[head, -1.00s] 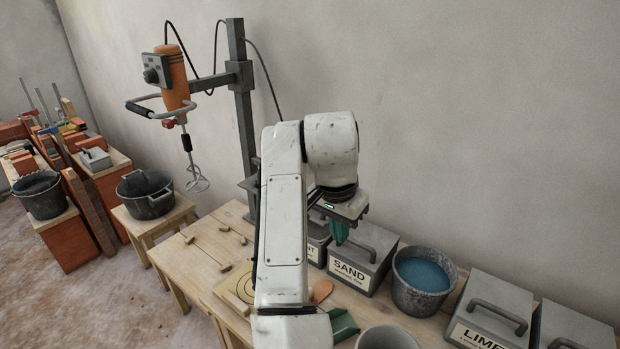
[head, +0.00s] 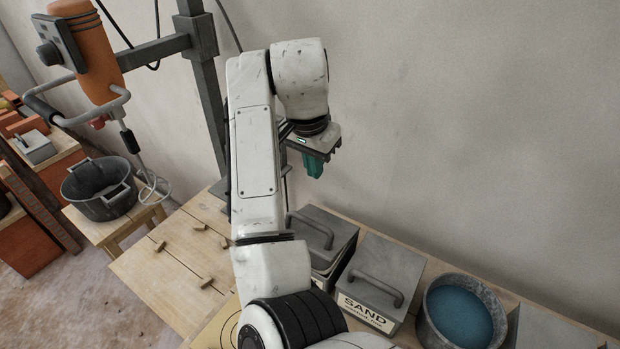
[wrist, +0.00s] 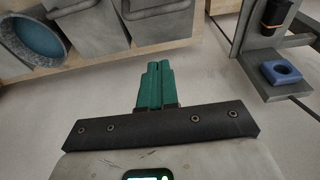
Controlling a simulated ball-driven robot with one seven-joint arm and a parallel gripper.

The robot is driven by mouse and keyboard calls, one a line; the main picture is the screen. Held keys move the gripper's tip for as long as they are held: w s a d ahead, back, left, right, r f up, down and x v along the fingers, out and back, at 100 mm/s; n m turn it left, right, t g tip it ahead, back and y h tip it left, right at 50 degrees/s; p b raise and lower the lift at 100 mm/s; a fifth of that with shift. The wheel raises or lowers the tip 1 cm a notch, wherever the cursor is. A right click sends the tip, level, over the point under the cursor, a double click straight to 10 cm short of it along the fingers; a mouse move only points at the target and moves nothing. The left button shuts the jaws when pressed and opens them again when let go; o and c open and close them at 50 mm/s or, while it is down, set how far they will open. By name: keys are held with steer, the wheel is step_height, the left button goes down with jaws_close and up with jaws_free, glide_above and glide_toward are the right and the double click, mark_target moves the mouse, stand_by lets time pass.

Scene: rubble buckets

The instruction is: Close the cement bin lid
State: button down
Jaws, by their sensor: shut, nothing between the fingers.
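The cement bin (head: 343,262) is a grey box left of the sand bin, with its label hidden behind my arm. Its grey lid (head: 325,222), with a bar handle, lies over the top. A thin dark gap and a pale line show under the lid's edge; I cannot tell whether it sits fully flush. My gripper (head: 313,168) has green fingers pressed together, empty, above and behind the lid near the wall, apart from it. In the wrist view my gripper (wrist: 154,72) is also shut, with a grey bin, likely the cement bin (wrist: 158,22), beyond it.
The sand bin (head: 380,280) with its lid on stands to the right, then a bucket of blue liquid (head: 460,315). The mixer stand (head: 203,85) rises at the left. A black tub (head: 100,188) sits on a stool. The left table part holds small wooden pegs.

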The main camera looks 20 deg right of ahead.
steer(key=shift+s+a+f+p, duration=0.1)
steer(key=shift+f+p, duration=0.5)
steer(key=shift+f, duration=2.5)
steer(key=shift+s+a+f+p, duration=0.1)
steer(key=shift+f+p, duration=0.5)
steer(key=shift+f, duration=2.5)
steer(key=shift+f, duration=0.1)
